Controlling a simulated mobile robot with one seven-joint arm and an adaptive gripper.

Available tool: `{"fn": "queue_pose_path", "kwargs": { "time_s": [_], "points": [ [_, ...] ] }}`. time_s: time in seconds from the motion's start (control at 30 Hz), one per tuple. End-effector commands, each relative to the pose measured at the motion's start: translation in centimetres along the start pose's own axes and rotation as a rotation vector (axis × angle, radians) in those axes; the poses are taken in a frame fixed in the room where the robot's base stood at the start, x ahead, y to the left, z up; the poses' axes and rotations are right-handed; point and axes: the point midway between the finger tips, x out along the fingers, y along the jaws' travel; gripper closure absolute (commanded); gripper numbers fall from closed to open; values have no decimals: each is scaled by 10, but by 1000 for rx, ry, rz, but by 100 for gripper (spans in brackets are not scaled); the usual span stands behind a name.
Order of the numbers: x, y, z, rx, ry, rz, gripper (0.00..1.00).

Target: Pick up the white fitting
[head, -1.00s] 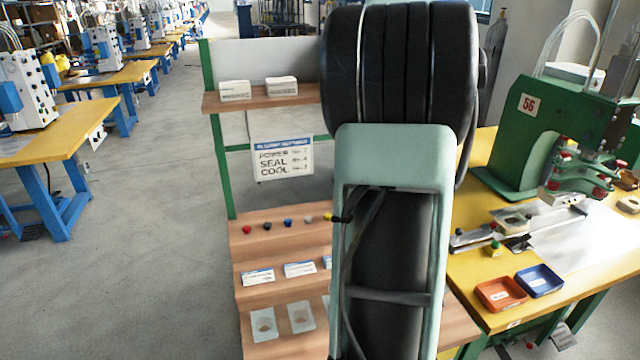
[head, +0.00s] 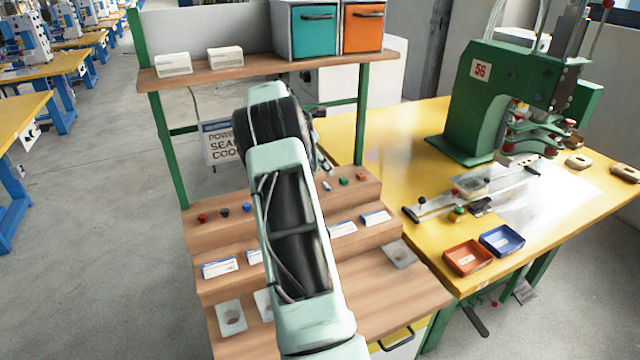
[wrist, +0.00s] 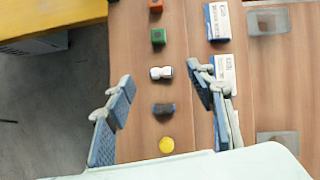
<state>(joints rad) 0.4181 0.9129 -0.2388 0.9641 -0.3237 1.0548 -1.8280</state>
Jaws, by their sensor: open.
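The white fitting (wrist: 161,72) lies on the wooden top step in the wrist view, in a row between a green fitting (wrist: 158,36) and a dark grey fitting (wrist: 163,108). It also shows small in the head view (head: 327,187), just right of my arm. My gripper (wrist: 163,84) is open, with its blue-padded fingers on either side of the row. The white fitting appears between the fingertips, apart from both. Nothing is held. In the head view my arm hides most of the gripper.
A yellow fitting (wrist: 166,145) and a red one (wrist: 156,6) share the row. White label cards (wrist: 222,72) lie to the right in the wrist view. A shelf (head: 180,77) with teal (head: 314,32) and orange bins stands behind. A yellow table (head: 400,170) carries a green machine (head: 475,100).

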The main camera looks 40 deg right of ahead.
Motion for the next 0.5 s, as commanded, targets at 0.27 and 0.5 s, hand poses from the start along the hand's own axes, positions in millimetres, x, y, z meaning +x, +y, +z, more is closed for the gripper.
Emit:
{"fn": "queue_pose_path", "kwargs": {
  "time_s": [0.27,0.5],
  "points": [
    [20,4,-17,-53,7,-19,50],
    [42,2,-22,-51,8,-19,50]
  ]
}}
